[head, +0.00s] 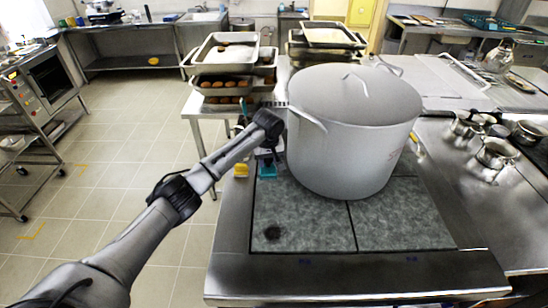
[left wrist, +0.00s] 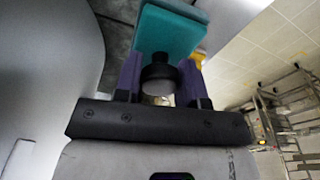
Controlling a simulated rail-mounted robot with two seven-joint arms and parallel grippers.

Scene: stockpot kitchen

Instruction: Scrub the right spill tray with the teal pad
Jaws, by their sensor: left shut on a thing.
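The teal pad (head: 267,170) is low beside the left side of a large lidded stockpot (head: 345,140). My left gripper (head: 266,157) is shut on the pad. The left wrist view shows the pad (left wrist: 168,32) between the purple fingers, with the pot's wall (left wrist: 45,60) at left. Whether the pad touches the surface is unclear. The right spill tray (head: 408,220) is a grey speckled panel. My right gripper is out of view.
A yellow block (head: 241,170) sits left of the pad at the counter edge. Stacked baking trays (head: 228,75) stand behind it. Small metal pots (head: 495,152) stand on the right counter. The front of both spill trays is free of objects.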

